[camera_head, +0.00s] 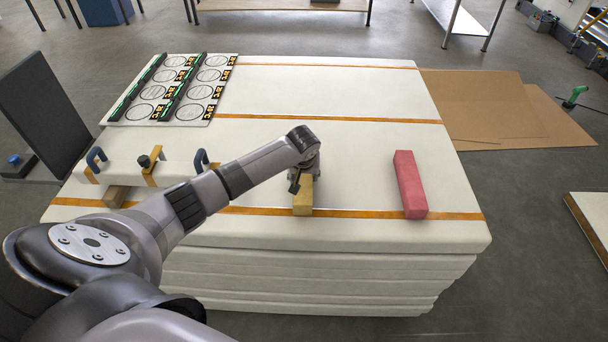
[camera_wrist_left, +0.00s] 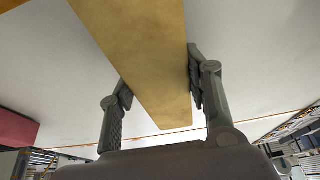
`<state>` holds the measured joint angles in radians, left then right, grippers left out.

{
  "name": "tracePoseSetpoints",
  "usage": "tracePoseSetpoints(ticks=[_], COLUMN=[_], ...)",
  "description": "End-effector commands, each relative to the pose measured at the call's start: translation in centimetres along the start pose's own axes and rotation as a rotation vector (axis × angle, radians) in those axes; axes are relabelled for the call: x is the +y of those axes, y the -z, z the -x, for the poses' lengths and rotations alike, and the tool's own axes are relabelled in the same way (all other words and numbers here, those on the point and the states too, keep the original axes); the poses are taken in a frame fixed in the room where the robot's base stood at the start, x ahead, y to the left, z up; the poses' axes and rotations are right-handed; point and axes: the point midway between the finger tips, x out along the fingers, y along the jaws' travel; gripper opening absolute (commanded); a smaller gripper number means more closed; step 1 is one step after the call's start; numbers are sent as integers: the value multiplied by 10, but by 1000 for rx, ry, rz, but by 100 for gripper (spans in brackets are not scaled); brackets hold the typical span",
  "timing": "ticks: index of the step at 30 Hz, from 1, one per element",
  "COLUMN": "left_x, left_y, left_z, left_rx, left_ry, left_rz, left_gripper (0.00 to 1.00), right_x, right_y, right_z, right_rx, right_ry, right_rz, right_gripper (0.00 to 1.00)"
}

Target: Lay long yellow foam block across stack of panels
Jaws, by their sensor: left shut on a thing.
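The long yellow foam block (camera_head: 303,200) is at the front middle of the stack of panels (camera_head: 360,237), mostly hidden behind my arm in the head view. Its near end lies over the front orange strip. My left gripper (camera_head: 302,180) is shut on the block. In the left wrist view the fingers of my left gripper (camera_wrist_left: 158,95) stand on both sides of the yellow block (camera_wrist_left: 140,50). The white panel surface (camera_wrist_left: 255,60) shows behind it. I cannot tell whether the block touches the panel. My right gripper is not in view.
A pink block (camera_head: 409,184) lies to the right on the stack. A board with circles (camera_head: 175,88) lies at the back left. A white piece with dark handles (camera_head: 150,172) is at the left. Brown sheets (camera_head: 500,105) lie on the floor. The panel's back right is clear.

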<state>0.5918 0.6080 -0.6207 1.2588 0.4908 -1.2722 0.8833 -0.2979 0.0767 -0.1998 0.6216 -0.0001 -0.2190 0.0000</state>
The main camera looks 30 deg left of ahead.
Motion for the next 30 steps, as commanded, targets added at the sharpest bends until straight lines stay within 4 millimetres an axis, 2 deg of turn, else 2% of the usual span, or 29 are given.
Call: tracePoseSetpoints(ticks=[2,3,12,23,26,30], left_x=[0,0,0,0,1,0], left_y=[-1,0,0,0,0,1], left_z=[-2,-1,-1,1,11,36], left_rx=[0,0,0,0,1,4], left_ry=[0,0,0,0,-2,-3], left_rz=[0,0,0,0,0,-2], left_gripper=[26,48,68,68,68,68], right_x=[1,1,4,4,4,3], right_y=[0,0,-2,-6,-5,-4], right_z=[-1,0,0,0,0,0], right_rx=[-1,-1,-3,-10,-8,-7], right_ry=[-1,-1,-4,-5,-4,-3], right_rz=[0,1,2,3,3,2], right_gripper=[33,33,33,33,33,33])
